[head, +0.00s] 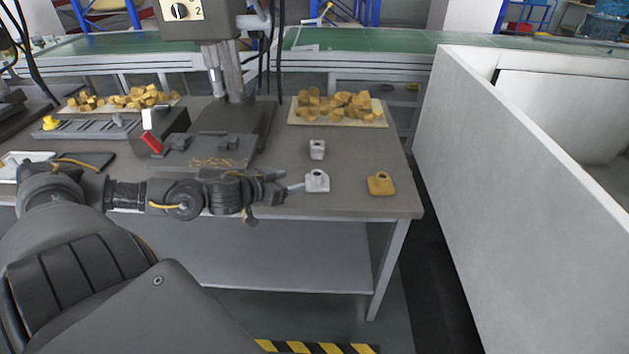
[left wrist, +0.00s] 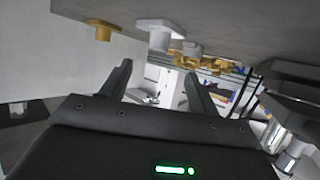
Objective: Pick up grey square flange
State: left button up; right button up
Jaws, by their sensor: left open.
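A light grey flange (head: 317,183) with a squarish base and a raised round boss stands upright near the table's front right. It also shows in the left wrist view (left wrist: 156,27), where the picture is upside down. A second light grey part (head: 317,151) with a hole stands just behind it. My left gripper (head: 287,183) reaches in from the left with its fingers close beside the nearer grey flange, apparently short of it. In the left wrist view my left gripper (left wrist: 158,72) is open, with no part held between its fingers. My right gripper is not in view.
A yellow flange (head: 380,184) stands to the right on the grey table (head: 350,205). A tray (head: 378,119) of yellow parts lies behind. A white-walled tank (head: 510,160) is at the right.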

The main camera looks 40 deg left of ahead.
aim_at(320, 172)
pick_arm(q)
jog(key=x, duration=0.2)
jog(key=shift+w+d+f, duration=0.1)
jog(key=shift+w, duration=0.25)
jog(key=shift+w+f, duration=0.2)
jog(key=shift+w, duration=0.3)
jog(key=shift+w+f, duration=0.2)
jog(key=shift+w, duration=0.45)
jog(key=x, duration=0.4)
jog(key=shift+w+d+r, duration=0.1)
jog(key=shift+d+r, duration=0.05)
jog(key=shift+r, duration=0.05)
jog(key=shift+w+f, duration=0.15)
jog(key=shift+w, duration=0.05)
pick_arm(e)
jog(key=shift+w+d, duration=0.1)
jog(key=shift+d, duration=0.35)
pick_arm(q)
jog(key=c, duration=1.2)
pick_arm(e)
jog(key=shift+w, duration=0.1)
